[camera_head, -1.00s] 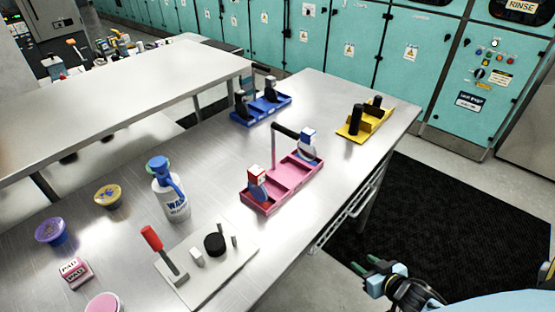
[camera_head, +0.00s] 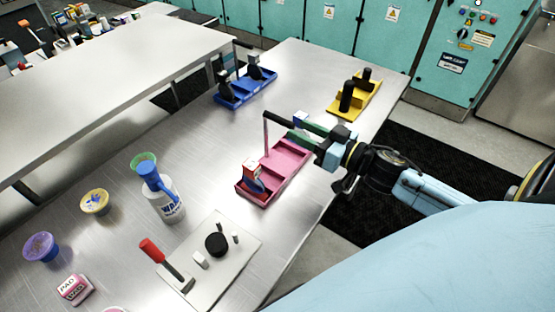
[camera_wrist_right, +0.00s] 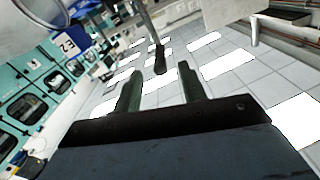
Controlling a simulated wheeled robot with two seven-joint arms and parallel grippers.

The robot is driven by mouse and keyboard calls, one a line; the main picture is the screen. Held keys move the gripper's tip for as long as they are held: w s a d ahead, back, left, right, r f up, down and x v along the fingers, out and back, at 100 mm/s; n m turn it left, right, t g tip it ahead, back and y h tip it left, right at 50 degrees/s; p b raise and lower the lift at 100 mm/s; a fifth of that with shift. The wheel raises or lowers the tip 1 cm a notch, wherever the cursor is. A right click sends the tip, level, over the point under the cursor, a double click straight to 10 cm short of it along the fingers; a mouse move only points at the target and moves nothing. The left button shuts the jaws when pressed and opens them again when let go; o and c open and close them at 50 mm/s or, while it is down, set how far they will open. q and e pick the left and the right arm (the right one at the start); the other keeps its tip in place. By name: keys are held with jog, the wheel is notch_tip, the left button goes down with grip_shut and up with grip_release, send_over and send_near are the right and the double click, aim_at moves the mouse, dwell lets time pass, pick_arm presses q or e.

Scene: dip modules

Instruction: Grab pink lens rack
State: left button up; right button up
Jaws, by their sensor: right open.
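The pink lens rack (camera_head: 262,187) sits on the metal table, with a thin upright post and a black bar handle (camera_head: 279,119) at its top. A small red, white and blue item (camera_head: 252,177) stands in its near end; another at the far end is partly hidden by my gripper. My right gripper (camera_head: 297,128) is open at the handle's right end, above the rack. In the right wrist view, a dark bar end (camera_wrist_right: 160,58) shows beyond and between the parted green fingers (camera_wrist_right: 158,75); I cannot tell whether they touch it. My left gripper is out of view.
A blue rack (camera_head: 245,90) stands behind, and a yellow rack (camera_head: 354,98) at the back right. A white bottle (camera_head: 168,205), a grey board (camera_head: 221,265) with a red-handled tool, and small bowls lie nearer left. The table's right edge runs beneath my right arm.

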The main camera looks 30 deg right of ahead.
aim_at(294, 124)
jog(key=shift+x, duration=1.25)
jog(key=shift+w+r, duration=0.1)
jog(key=shift+w, duration=0.25)
jog(key=p+x, duration=0.1)
jog(key=x, duration=0.2)
jog(key=shift+w+a, duration=0.1)
jog(key=shift+a, duration=0.05)
jog(key=shift+w+a, duration=0.15)
jog(key=shift+w, duration=0.35)
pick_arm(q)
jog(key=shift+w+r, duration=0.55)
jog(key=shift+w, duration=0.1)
pick_arm(e)
jog(key=shift+a, duration=0.1)
